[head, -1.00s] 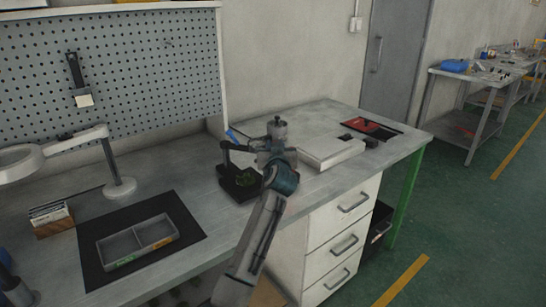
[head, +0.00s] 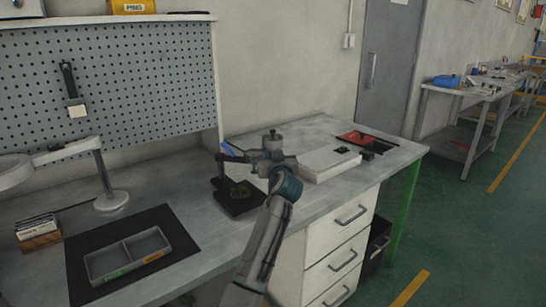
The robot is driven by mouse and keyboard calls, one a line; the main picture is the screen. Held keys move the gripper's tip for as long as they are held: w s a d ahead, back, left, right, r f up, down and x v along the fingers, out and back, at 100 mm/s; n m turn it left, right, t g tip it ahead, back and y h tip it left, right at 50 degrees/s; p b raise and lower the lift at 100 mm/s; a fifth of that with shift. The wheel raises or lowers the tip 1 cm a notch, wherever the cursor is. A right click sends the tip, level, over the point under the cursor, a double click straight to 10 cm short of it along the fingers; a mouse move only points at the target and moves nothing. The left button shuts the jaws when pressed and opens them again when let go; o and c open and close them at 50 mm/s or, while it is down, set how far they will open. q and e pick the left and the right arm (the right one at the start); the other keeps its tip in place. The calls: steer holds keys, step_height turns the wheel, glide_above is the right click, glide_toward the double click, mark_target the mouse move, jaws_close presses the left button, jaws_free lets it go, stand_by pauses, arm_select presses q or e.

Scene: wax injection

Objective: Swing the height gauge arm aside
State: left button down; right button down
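The height gauge stands on the bench as a black square base (head: 238,205) with a short dark post at its back left. Its dark gauge arm (head: 230,157) reaches from the post top to the right, above the base. A small green item lies on the base under it. My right arm comes in from the bottom. Its gripper (head: 255,159) is at the right end of the gauge arm, above the base's back edge. The fingertips are small and dark against the gauge arm, so contact and opening cannot be told. My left gripper is not in view.
A white box (head: 326,164) and a red item (head: 352,137) on a dark mat are to the right. A grey two-part tray (head: 127,257) lies on a black mat (head: 185,237) at left.

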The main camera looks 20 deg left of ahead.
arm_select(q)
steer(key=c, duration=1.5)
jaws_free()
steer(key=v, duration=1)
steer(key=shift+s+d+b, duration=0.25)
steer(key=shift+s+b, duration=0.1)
